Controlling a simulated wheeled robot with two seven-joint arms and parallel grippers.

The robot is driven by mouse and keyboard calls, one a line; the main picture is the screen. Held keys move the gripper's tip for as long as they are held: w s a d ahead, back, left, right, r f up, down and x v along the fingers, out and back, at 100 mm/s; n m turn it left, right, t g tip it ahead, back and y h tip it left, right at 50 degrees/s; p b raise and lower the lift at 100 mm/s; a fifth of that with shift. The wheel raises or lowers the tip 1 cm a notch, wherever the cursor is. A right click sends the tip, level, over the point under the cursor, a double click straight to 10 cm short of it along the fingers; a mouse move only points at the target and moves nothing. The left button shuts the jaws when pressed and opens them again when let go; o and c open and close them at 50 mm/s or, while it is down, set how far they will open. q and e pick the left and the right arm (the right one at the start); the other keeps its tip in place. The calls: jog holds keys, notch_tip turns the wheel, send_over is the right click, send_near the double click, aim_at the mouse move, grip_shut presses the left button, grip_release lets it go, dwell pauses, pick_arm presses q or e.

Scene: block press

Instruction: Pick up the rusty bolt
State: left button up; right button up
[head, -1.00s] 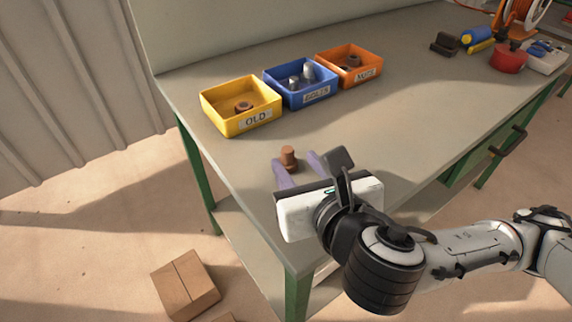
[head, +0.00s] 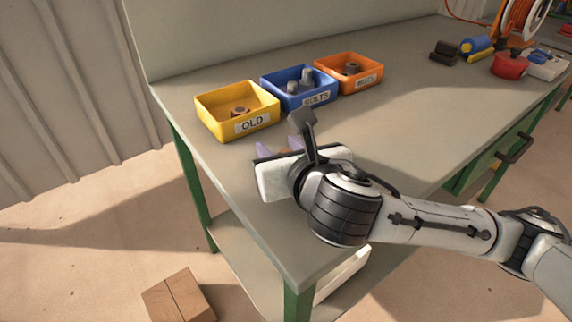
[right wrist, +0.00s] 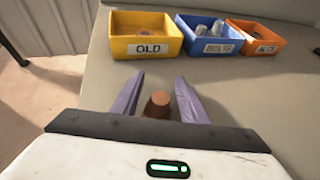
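The rusty bolt (right wrist: 158,104) stands upright on the workbench in the right wrist view, brown with a wide head. My right gripper (right wrist: 160,78) is open, with its two purple fingers on either side of the bolt. A gap shows between the bolt and each finger. In the head view the right gripper (head: 279,146) is low over the bench near its left end, and its body hides most of the bolt. My left gripper is not in view.
Behind the gripper stand a yellow bin marked OLD (head: 215,127) with a rusty piece inside, a blue BOLTS bin (head: 294,103) and an orange bin (head: 347,87). A red round item (head: 510,67) and tools lie far right. The bench (head: 410,120) between is clear.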

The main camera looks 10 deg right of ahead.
jog(key=shift+c, duration=0.2)
grip_shut()
jog(key=shift+r, duration=0.1)
